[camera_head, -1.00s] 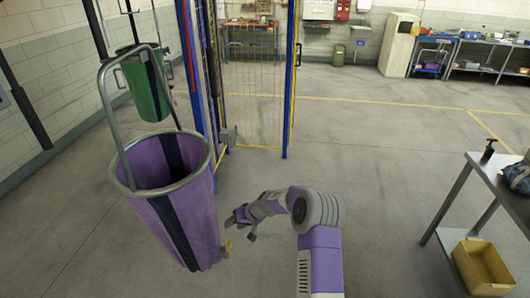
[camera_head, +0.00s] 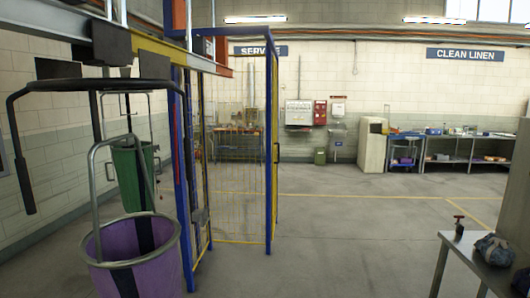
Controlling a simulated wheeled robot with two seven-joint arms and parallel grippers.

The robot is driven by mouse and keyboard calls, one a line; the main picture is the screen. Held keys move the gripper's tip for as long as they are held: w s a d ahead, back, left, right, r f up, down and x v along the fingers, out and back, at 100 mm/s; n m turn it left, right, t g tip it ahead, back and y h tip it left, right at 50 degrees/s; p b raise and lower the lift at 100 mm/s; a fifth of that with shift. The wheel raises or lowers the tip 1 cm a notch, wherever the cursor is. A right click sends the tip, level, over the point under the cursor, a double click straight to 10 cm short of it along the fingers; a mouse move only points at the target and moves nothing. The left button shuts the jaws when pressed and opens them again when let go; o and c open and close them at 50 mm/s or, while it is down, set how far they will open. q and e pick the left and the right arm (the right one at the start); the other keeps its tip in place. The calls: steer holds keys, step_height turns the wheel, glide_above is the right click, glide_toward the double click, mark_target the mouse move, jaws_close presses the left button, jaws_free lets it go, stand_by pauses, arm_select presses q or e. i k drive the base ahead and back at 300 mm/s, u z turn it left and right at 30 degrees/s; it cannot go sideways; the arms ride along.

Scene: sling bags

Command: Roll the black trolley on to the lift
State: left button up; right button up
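A black trolley (camera_head: 95,84), with a dark ring-like hanger and bent arms, hangs below the overhead rail (camera_head: 205,60) at the upper left. Dark blocks on the rail sit above it. A purple sling bag (camera_head: 140,272) with a black stripe and a grey metal hoop hangs beneath the trolley. A tall frame with blue posts (camera_head: 186,190) and yellow mesh (camera_head: 238,150), which looks like the lift, stands just right of the bag. The rail reaches towards it. Neither of my grippers is in view.
A green sling bag (camera_head: 132,175) hangs behind the purple one. A metal table (camera_head: 452,262) with a dark bundle (camera_head: 494,249) stands at the lower right. A pale cabinet (camera_head: 373,145) and benches line the back wall. The middle floor is clear.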

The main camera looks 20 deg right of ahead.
mark_target(112, 47)
steer(key=z, duration=0.85)
steer(key=i, duration=1.25)
steer(key=u, duration=0.9)
